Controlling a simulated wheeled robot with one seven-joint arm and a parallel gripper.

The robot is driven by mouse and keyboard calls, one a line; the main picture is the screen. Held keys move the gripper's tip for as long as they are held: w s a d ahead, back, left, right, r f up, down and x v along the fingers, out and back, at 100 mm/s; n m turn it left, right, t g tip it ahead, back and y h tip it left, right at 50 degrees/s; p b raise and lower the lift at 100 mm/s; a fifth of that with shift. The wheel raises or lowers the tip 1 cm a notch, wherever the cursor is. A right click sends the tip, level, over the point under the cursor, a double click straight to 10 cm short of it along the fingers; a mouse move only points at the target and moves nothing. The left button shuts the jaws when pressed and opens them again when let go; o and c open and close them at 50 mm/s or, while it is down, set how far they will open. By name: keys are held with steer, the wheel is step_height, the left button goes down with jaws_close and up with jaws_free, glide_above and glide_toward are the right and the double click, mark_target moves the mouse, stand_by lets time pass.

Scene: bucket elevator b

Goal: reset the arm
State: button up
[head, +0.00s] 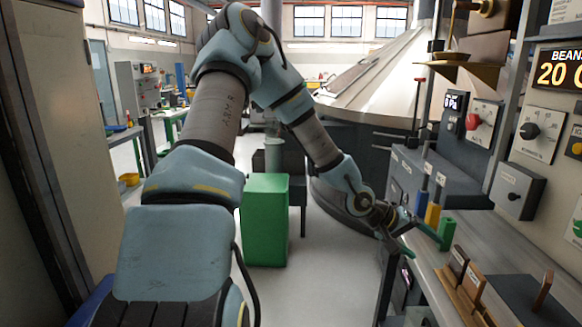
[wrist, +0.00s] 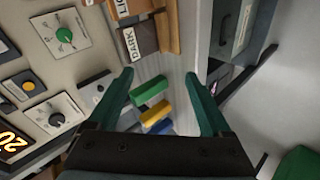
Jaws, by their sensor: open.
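My arm reaches forward and to the right in the head view, with its elbow raised near the top. My gripper (head: 418,238) is over the right-hand counter, beside a row of coloured blocks. In the wrist view its two green fingers (wrist: 159,76) are spread apart with nothing held between them. The green block (wrist: 150,90), yellow block (wrist: 154,112) and blue block (wrist: 160,127) show between and beyond the fingers. In the head view the green block (head: 446,233), yellow block (head: 433,214) and blue block (head: 421,202) stand on the counter just right of the gripper.
A control panel (head: 540,130) with knobs and a lit display rises above the counter (head: 465,240). Wooden pieces with labels (head: 467,275) stand at the counter's near part. A green bin (head: 265,220) stands on the floor ahead. A large cone-shaped machine (head: 375,80) is behind.

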steer(key=w+a+f+t+y+b, duration=0.15)
steer(key=a+y, duration=0.25)
steer(key=a, duration=0.8)
steer(key=w+a+f+t+y+b, duration=0.1)
steer(key=a+f+y+b, duration=0.2)
steer(key=a, duration=0.8)
steer(key=s+a+r+g+y+b, duration=0.1)
steer(key=s+a, duration=0.3)
steer(key=a, duration=0.3)
steer(key=s+a+r+n+g+y+b, duration=0.1)
steer(key=s+a+r+y, duration=0.1)
steer(key=s+a, duration=0.2)
steer(key=a, duration=0.3)
steer(key=shift+s+r, duration=0.15)
steer(key=shift+r, duration=0.1)
